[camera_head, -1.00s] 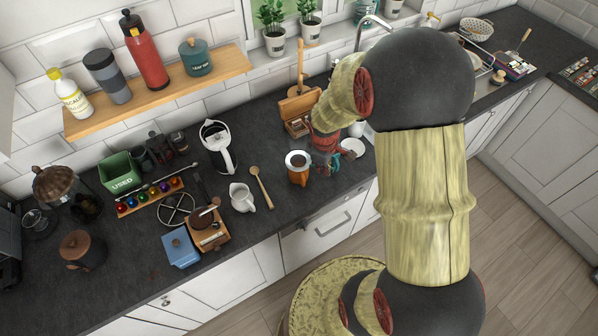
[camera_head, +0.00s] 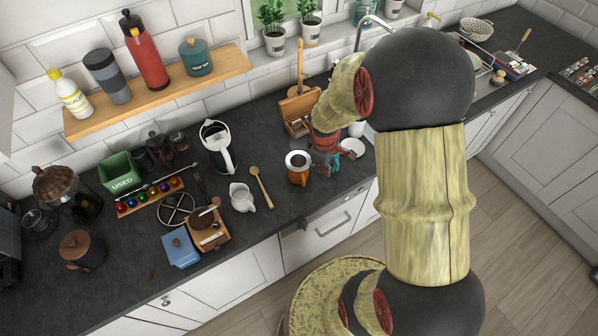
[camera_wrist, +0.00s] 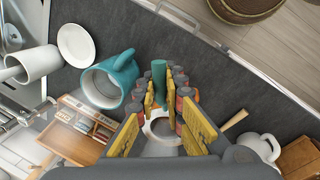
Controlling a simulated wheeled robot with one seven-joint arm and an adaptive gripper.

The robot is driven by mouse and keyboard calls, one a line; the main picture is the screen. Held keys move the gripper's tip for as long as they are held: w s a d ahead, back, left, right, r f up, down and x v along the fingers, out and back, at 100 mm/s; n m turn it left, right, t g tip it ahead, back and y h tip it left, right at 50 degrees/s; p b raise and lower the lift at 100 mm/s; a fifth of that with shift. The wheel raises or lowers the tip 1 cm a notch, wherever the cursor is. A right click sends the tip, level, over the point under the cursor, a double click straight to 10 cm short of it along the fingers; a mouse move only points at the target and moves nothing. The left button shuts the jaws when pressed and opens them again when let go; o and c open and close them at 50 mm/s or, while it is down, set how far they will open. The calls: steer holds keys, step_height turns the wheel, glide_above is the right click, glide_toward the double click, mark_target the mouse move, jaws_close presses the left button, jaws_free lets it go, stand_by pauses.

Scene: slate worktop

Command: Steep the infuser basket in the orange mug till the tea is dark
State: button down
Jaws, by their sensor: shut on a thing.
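The orange mug (camera_head: 297,177) stands upright on the worktop, with a white rim and brown liquid inside. In the wrist view a bit of its orange side (camera_wrist: 194,95) shows behind my fingers. My gripper (camera_head: 324,158) is beside the mug, on its right in the head view. In the wrist view my gripper (camera_wrist: 166,92) is shut on a teal upright handle (camera_wrist: 158,76), which I take to be the infuser basket's. The basket itself is hidden, so I cannot tell how deep it sits. A pale ring shows below the handle between the fingers.
A teal mug (camera_wrist: 112,82) stands close beside my fingers, with a white saucer (camera_wrist: 76,44) and a white mug (camera_wrist: 36,64) beyond. A wooden box (camera_head: 299,108) is behind. A wooden spoon (camera_head: 261,186) and white jug (camera_head: 242,197) are left of the orange mug.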

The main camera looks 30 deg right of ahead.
steer(key=shift+r+p, duration=3.25)
steer(key=shift+r, duration=1)
step_height(320, 180, up, 3)
steer(key=shift+p, duration=1.15)
